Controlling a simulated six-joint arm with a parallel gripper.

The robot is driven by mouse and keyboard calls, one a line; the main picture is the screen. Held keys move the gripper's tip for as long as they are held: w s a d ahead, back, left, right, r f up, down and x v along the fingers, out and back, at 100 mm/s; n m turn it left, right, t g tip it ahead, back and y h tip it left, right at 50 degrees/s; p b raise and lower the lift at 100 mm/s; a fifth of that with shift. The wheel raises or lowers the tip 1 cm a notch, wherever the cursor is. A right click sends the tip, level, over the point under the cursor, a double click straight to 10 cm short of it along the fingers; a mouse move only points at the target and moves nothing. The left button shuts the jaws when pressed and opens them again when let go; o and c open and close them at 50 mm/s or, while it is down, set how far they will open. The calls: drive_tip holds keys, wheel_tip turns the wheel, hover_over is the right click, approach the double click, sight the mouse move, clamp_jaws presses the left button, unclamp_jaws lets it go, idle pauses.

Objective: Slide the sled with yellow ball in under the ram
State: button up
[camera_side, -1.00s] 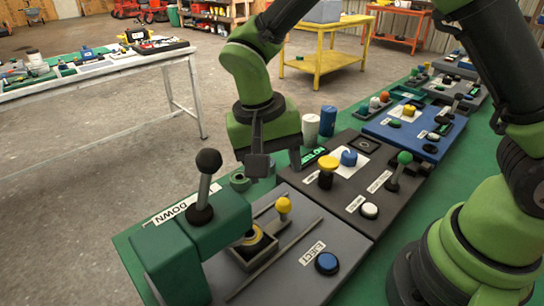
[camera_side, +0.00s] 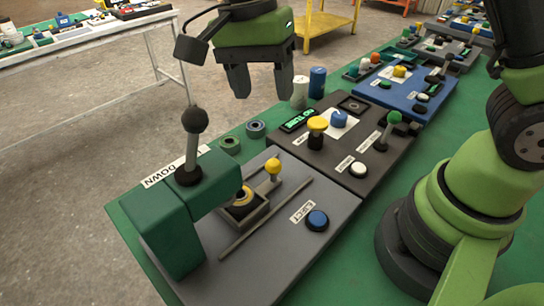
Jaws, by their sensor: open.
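The sled (camera_side: 262,212) is a small tray holding a gold ring-shaped part (camera_side: 241,199). A yellow ball (camera_side: 273,167) stands on a short post at its far end. The sled lies on the grey panel (camera_side: 305,240), beside a dark rail (camera_side: 265,222). Its near end is close to the green press (camera_side: 175,215), whose head partly hides it. The ram under that head is hidden. The press lever, with a black knob (camera_side: 195,120), stands upright. My gripper (camera_side: 263,92) hangs open and empty, above and behind the yellow ball, clear of it.
A blue button (camera_side: 317,220) sits on the panel's right. A dark panel (camera_side: 345,150) behind carries yellow, blue, green and white controls. Two round rings (camera_side: 243,137) lie on the green bench top. White and blue cylinders (camera_side: 309,88) stand behind.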

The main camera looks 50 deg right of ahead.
sight(273, 160)
drive_tip(key=f+m, duration=0.2)
drive_tip(key=f, duration=0.3)
drive_tip(key=s+f+m, duration=0.1)
drive_tip(key=f+m, duration=0.1)
drive_tip(key=f, duration=0.3)
drive_tip(key=f+m+y, duration=0.1)
drive_tip(key=f+m, duration=0.1)
drive_tip(key=f, duration=0.2)
drive_tip(key=shift+s+d+f+m, duration=0.25)
drive_tip(key=shift+d+f+m, duration=0.05)
drive_tip(key=shift+f, duration=0.1)
clamp_jaws()
drive_tip(key=shift+a, duration=1.8)
unclamp_jaws()
drive_tip(key=shift+r, duration=0.15)
